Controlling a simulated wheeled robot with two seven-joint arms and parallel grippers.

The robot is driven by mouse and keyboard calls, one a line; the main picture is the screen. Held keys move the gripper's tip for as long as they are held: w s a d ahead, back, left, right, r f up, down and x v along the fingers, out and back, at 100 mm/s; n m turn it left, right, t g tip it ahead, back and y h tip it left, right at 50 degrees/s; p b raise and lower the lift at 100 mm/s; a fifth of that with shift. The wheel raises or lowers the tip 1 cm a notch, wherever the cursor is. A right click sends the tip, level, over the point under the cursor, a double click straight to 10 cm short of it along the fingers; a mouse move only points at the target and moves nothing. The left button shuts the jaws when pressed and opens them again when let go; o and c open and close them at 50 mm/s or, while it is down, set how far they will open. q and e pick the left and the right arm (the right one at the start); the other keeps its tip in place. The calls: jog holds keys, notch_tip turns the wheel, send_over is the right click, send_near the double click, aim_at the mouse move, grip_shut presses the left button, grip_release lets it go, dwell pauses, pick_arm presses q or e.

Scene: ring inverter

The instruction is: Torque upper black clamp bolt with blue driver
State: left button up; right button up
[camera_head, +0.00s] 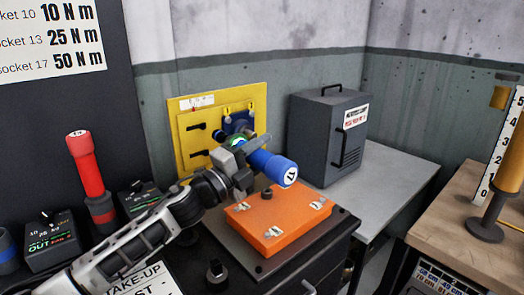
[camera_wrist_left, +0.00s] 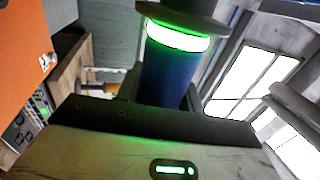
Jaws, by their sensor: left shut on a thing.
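My left gripper (camera_head: 243,158) is shut on the blue driver (camera_head: 280,171) and holds it before the yellow panel (camera_head: 183,150). The driver is tilted, with its labelled butt end toward the camera and its far end toward the panel. In the left wrist view, the blue driver (camera_wrist_left: 168,76) has a lit green ring and sits between the jaws. Two small black clamp-like pieces show on the panel's left, an upper one (camera_head: 197,126) and a lower one (camera_head: 199,153). The gripper and driver partly hide the panel's right side; whether the tip touches a bolt cannot be told. My right gripper is not in view.
An orange block (camera_head: 283,222) with a dark knob lies below the driver. A grey cabinet (camera_head: 327,135) stands to the right on a grey table (camera_head: 388,175). A red driver (camera_head: 86,165) stands upright at left, beside small display boxes. A wooden table (camera_head: 460,212) is at right.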

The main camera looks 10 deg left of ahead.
aim_at(244, 141)
pick_arm(q)
jog(key=shift+w+a+r, duration=0.2)
jog(key=shift+a, duration=0.05)
jog(key=shift+w+a+b, duration=0.45)
jog(key=shift+w+a, duration=0.75)
jog(key=shift+a, duration=0.3)
jog(key=shift+w+a, duration=0.6)
jog(key=shift+a, duration=0.15)
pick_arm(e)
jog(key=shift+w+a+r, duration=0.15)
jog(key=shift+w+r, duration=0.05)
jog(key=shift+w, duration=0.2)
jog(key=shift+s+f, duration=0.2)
